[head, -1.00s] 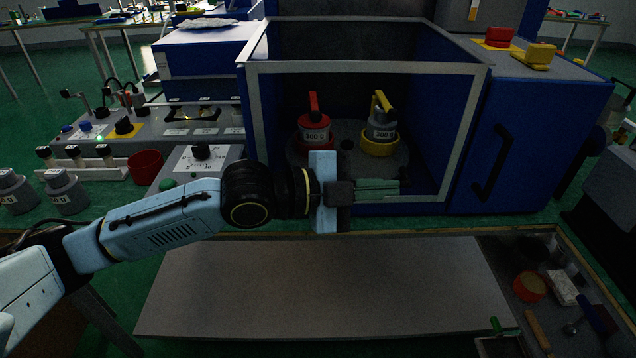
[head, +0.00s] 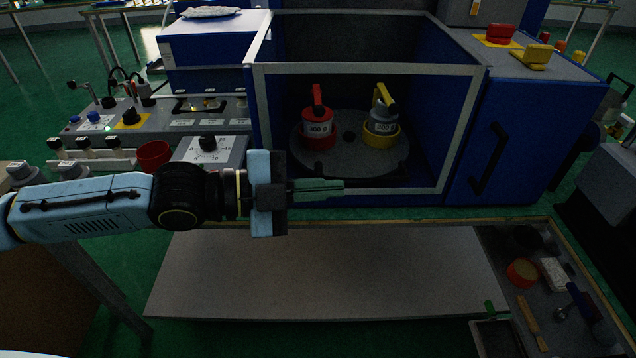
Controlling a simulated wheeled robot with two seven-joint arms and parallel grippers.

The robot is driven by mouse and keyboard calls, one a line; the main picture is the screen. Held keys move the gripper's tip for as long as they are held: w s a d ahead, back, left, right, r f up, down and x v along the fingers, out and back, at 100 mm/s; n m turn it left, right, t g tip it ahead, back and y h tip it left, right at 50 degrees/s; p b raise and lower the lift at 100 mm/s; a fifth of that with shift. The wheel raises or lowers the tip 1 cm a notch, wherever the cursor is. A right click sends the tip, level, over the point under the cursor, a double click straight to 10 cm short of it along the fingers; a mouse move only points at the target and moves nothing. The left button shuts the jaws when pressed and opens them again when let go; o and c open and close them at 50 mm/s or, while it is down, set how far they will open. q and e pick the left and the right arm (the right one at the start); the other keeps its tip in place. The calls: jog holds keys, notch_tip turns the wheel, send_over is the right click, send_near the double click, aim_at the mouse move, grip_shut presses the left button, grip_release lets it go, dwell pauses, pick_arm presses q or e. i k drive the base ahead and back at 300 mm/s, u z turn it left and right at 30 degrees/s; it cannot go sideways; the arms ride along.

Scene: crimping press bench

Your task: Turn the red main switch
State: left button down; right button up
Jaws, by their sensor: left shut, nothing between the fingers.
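A red switch handle (head: 500,34) sits on a yellow plate on top of the blue cabinet at the upper right; I take it for the red main switch. A yellow handle (head: 536,56) stands just in front of it. My left gripper (head: 330,187) is shut and empty, its fingers pointing right in front of the open-fronted enclosure. It is well to the left of and below the red handle, touching nothing that I can see. My right gripper is out of view.
The framed enclosure (head: 455,130) holds a red weight (head: 319,128) and a yellow-based weight (head: 381,127) on a round plate. A control panel with a black knob (head: 207,143) and a red cup (head: 154,155) stand at left. The grey board (head: 330,275) is clear; a tool tray is right.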

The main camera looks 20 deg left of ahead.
aim_at(500, 34)
jog(key=k, duration=1)
